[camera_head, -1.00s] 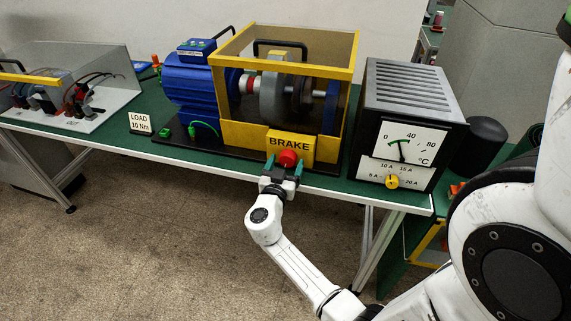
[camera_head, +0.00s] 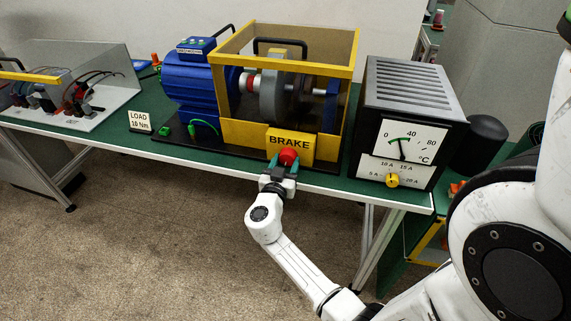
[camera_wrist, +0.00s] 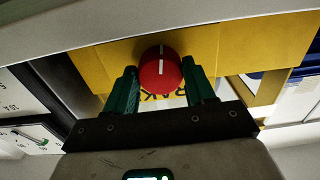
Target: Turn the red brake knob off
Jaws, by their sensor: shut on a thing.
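The red brake knob (camera_head: 289,157) sits on the front of the yellow BRAKE box (camera_head: 303,148), at the foot of the caged motor rig. My gripper (camera_head: 283,167) reaches it from the front of the table, its green fingers on either side of the knob. In the wrist view the knob (camera_wrist: 160,75) is between the two fingers of my gripper (camera_wrist: 162,88), which are shut on it. A white line on the knob runs nearly up and down in that view. The lower part of the BRAKE lettering is partly hidden behind the knob.
A black meter box (camera_head: 408,125) with a yellow knob (camera_head: 393,181) stands to the right. A blue motor (camera_head: 188,85) and a clear cover (camera_head: 85,65) are to the left. Floor in front is clear.

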